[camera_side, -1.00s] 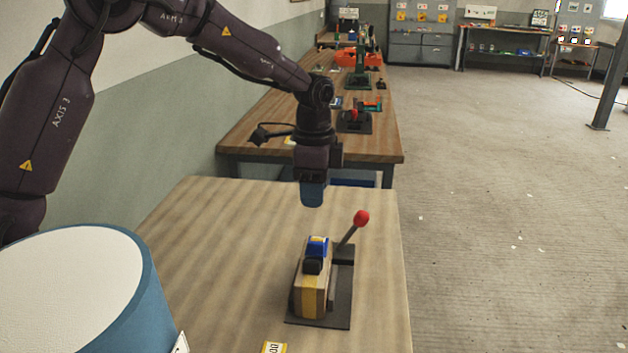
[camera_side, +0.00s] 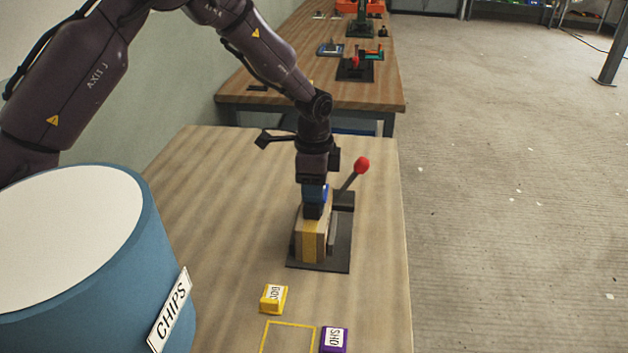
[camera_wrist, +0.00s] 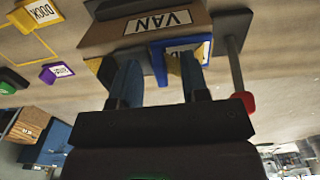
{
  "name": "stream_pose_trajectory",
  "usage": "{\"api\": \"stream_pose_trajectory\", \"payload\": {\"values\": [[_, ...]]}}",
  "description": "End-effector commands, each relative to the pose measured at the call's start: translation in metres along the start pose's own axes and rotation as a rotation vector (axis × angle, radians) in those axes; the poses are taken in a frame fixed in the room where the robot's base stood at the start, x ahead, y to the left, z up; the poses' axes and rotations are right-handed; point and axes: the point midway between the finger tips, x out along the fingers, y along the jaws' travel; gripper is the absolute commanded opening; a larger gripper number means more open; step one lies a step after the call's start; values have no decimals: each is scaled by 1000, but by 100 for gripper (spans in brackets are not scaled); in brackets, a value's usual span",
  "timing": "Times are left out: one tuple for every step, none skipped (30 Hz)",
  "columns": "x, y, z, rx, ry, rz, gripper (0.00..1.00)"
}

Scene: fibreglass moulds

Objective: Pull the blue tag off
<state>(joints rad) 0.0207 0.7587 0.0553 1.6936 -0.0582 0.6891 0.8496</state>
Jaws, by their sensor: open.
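The blue tag (camera_wrist: 160,66) sits on the end of a wooden block with a yellow stripe (camera_side: 312,240). In the wrist view it has a white label, partly hidden by my fingers. In the side view only a sliver of blue shows at the block's top, behind my gripper (camera_side: 314,203). In the wrist view my gripper (camera_wrist: 158,68) is open, its two blue fingers reaching to either side of the tag's near part. I cannot tell whether they touch it. The block also carries a "VAN" plate (camera_wrist: 158,22).
A lever with a red knob (camera_side: 362,164) stands close to the right of the block. A yellow "DOCK" tag (camera_wrist: 36,16), a purple tag (camera_side: 334,340) and a yellow outline (camera_side: 287,323) are nearer. A blue "CHIPS" bin (camera_side: 100,250) stands at left.

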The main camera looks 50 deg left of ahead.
Motion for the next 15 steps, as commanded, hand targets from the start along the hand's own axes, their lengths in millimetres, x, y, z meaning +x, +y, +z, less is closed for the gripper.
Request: {"api": "stream_pose_trajectory", "payload": {"values": [[0, 0, 0, 0, 0, 0, 42], [0, 0, 0, 0, 0, 0, 39], [0, 0, 0, 0, 0, 0, 30], [0, 0, 0, 0, 0, 0, 23], [0, 0, 0, 0, 0, 0, 16], [0, 0, 0, 0, 0, 0, 7], [0, 0, 0, 0, 0, 0, 0], [0, 0, 0, 0, 0, 0, 0], [0, 0, 0, 0, 0, 0, 0], [0, 0, 0, 0, 0, 0, 0], [0, 0, 0, 0, 0, 0, 0], [0, 0, 0, 0, 0, 0, 0], [-1, 0, 0, 0, 0, 0, 0], [-1, 0, 0, 0, 0, 0, 0], [-1, 0, 0, 0, 0, 0, 0]]}}
